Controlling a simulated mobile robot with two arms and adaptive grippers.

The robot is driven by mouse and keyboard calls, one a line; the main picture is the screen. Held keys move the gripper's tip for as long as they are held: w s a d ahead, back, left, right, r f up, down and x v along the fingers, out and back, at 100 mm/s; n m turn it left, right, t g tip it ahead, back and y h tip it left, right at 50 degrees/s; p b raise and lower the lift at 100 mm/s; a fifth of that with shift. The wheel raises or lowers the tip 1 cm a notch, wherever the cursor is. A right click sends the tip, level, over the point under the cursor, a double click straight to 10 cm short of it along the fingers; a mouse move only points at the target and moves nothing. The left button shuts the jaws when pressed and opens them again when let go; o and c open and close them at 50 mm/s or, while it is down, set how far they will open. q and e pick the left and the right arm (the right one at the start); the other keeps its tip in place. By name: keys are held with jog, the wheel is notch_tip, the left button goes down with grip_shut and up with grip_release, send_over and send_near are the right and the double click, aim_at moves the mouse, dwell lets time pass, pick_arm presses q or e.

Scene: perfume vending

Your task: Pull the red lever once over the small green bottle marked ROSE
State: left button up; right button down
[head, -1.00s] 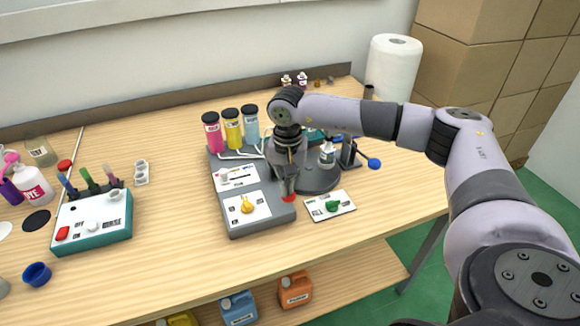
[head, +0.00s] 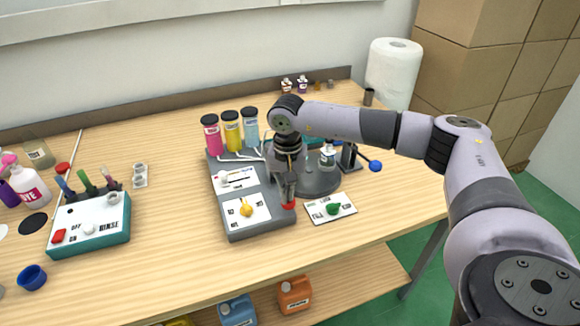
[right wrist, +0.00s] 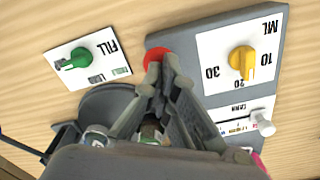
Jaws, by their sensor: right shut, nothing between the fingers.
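The red lever end (head: 289,206) shows at the front right of the grey dispenser (head: 262,228), right by my right gripper's fingertips. My right gripper (head: 287,198) points down there, shut and empty. In the right wrist view its fingertips (right wrist: 163,72) overlap the red lever end (right wrist: 155,56); I cannot tell whether they touch it. A small bottle with greenish contents (right wrist: 151,132) shows partly behind the fingers in the right wrist view; its label cannot be read. In the head view my arm hides the middle of the dispenser. My left gripper is out of view.
A yellow dial (head: 246,208) sits left of the lever, and a plate with a green knob (head: 333,209) sits right. A labelled bottle (head: 327,156) stands on the dark round table (head: 318,182). A blue-ended handle (head: 375,166) sticks out at right.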

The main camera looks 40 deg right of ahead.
notch_tip(320, 180, up, 9)
jog(key=p, duration=0.4)
jog(key=shift+p, duration=0.4)
jog(key=shift+a, duration=0.1)
dwell(1.1)
